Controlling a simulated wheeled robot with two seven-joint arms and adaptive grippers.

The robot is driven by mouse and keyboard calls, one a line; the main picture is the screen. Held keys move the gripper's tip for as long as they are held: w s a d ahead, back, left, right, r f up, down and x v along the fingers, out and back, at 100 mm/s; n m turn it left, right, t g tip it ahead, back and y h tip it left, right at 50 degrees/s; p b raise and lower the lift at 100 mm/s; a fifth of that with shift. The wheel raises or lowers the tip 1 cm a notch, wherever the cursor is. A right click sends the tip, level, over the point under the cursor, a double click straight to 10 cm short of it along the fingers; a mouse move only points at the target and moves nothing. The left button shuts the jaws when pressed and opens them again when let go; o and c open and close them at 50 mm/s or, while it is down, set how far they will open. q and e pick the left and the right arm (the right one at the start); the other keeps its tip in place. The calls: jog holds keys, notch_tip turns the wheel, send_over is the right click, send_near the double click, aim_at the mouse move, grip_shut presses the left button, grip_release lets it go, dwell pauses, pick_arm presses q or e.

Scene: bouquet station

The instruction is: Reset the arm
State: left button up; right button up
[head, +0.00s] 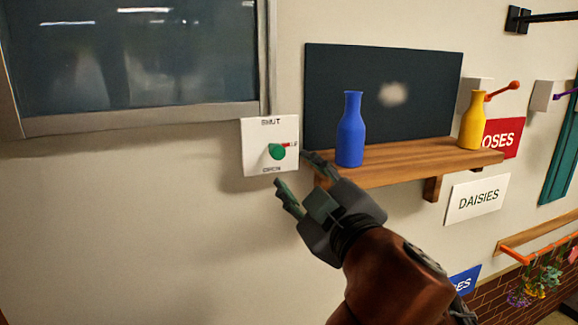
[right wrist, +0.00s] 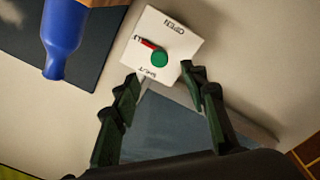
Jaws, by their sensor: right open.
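My right gripper (head: 297,177) is open and empty in front of the wall, just below and to the right of a white switch plate. I cannot tell whether a fingertip touches the plate. My left gripper is not in view.
A wooden shelf (head: 400,168) right of the plate bears a blue bottle (head: 350,135) close to my gripper and a yellow bottle (head: 472,125). A dark window (head: 130,60) is at upper left. A DAISIES sign (head: 478,198) hangs below the shelf. The wall at lower left is clear.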

jog(key=shift+s+d, duration=0.2)
jog(key=shift+s, duration=0.2)
